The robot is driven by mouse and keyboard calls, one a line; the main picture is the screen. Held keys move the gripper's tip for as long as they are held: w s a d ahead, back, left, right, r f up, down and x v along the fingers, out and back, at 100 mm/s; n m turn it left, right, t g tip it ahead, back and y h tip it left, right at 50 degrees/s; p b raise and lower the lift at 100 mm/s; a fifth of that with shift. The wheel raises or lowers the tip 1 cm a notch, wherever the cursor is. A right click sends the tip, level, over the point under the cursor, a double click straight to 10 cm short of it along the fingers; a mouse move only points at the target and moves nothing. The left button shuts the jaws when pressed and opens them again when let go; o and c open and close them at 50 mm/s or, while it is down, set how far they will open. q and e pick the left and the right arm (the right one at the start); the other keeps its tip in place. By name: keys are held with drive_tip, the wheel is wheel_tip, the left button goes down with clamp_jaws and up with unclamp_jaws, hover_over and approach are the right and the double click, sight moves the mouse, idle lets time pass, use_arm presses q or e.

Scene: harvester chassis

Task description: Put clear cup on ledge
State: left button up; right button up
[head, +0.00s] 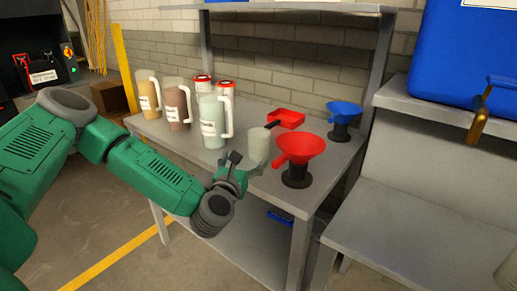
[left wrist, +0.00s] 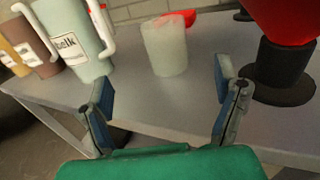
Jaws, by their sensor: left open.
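The clear cup (head: 258,146) is a pale, see-through tumbler standing upright on the grey table near its front edge. It also shows in the left wrist view (left wrist: 165,47), ahead of the fingers. My left gripper (head: 240,164) is open and empty, just in front of the cup and apart from it. In the left wrist view its two fingers (left wrist: 165,95) are spread wide, with bare table between them and the cup. A grey shelf above the table (head: 285,6) and a grey bench (head: 420,215) at the right may be the ledge; I cannot tell which.
Several handled pitchers, including a pale green one (head: 214,120), stand left of the cup. A red funnel (head: 300,148) on a black stand is close at its right. A blue bin (head: 465,60) sits upper right.

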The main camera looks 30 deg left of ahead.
use_arm(q)
approach(261, 131)
drive_tip(key=shift+w+a+f, duration=0.1)
drive_tip(key=shift+w, duration=0.55)
drive_tip(key=shift+w+a+f, duration=0.1)
drive_tip(key=shift+w+a, duration=0.3)
drive_tip(key=shift+a, duration=0.05)
drive_tip(key=x, duration=0.4)
drive_tip(key=shift+w+d, duration=0.25)
drive_tip(key=shift+w, duration=0.05)
drive_tip(key=shift+w+d, duration=0.15)
drive_tip(key=shift+a, duration=0.4)
drive_tip(key=c, duration=1.4)
drive_tip(key=shift+o, duration=0.2)
drive_tip(key=shift+d, duration=0.1)
